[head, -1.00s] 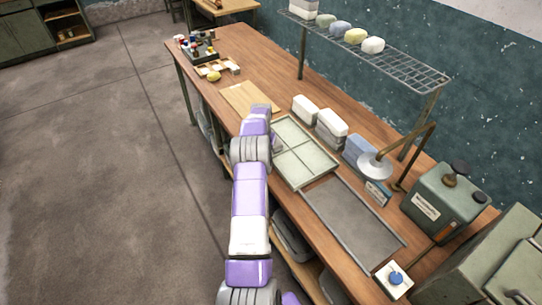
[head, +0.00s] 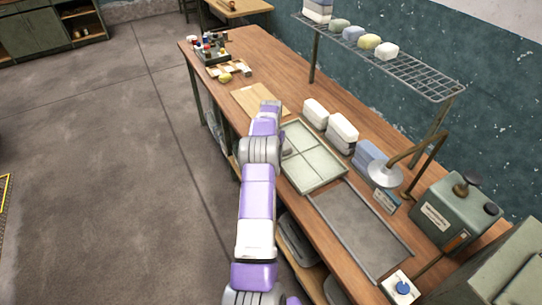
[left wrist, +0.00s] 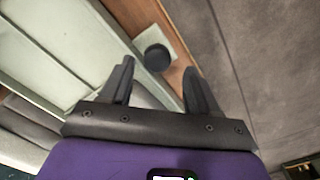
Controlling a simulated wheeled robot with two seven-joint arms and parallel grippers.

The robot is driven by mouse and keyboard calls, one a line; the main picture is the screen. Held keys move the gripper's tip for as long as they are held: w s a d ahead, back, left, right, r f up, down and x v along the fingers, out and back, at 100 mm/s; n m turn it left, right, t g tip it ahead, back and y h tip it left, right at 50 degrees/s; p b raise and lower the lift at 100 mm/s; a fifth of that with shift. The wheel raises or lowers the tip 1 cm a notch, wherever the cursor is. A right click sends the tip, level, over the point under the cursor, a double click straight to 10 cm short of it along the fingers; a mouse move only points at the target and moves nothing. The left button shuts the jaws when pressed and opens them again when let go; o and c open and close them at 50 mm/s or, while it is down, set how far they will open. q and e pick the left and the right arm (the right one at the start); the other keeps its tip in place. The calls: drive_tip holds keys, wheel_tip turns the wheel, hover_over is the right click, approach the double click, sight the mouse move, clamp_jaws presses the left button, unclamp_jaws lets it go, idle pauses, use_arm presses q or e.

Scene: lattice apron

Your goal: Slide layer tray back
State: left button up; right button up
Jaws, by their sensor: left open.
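The layer tray (head: 322,182) is a shallow pale green tray with a raised rim and dividers. It lies flat on the wooden bench (head: 228,99), and my left arm hides part of its left side in the head view. In the left wrist view, a pale green divided surface (left wrist: 68,50) fills the upper left. Beside it, a dark round knob (left wrist: 157,57) stands on a small pale plate near the bench edge. My left gripper (left wrist: 158,67) is open, with the knob showing between its fingertips; contact cannot be told. My right gripper is not seen.
A grey sunken panel (head: 360,228) lies right of the tray. White blocks (head: 341,130), a blue block (head: 369,160) and a lamp (head: 385,174) stand behind. A wooden board (head: 257,98) lies beyond the arm. A wire shelf (head: 400,63) overhangs the back.

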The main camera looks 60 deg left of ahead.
use_arm(q)
wheel_tip(320, 180, up, 5)
drive_tip(key=shift+r, duration=0.15)
idle(0.6)
